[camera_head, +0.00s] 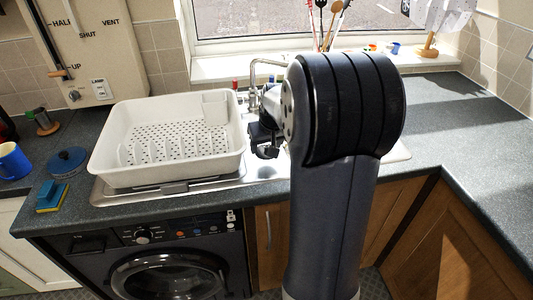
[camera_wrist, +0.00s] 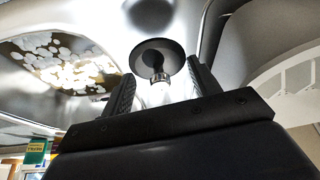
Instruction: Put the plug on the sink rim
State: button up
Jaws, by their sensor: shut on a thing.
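The plug (camera_wrist: 152,57) is a black round disc with a pale fitting at its middle, seen between my fingers in the wrist view. My gripper (camera_wrist: 160,75) is shut on it, with one dark finger on each side. In the head view my gripper (camera_head: 265,148) hangs over the sink area, just right of the white dish drainer, and the plug cannot be made out clearly there. The steel sink rim (camera_head: 197,184) shows along the front below the drainer. My arm hides much of the sink's right part.
The white dish drainer (camera_head: 112,164) stands on the left of the sink unit. The tap (camera_head: 266,64) rises behind my gripper. A blue mug (camera_head: 13,162), a blue-lidded pot (camera_head: 67,162) and a sponge (camera_head: 51,196) stand at left. The right worktop (camera_head: 477,150) is clear.

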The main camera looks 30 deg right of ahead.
aim_at(266, 151)
jog(key=shift+f, duration=1.75)
jog(key=shift+f, duration=0.15)
jog(key=o, duration=1)
jog(key=v, duration=1.2)
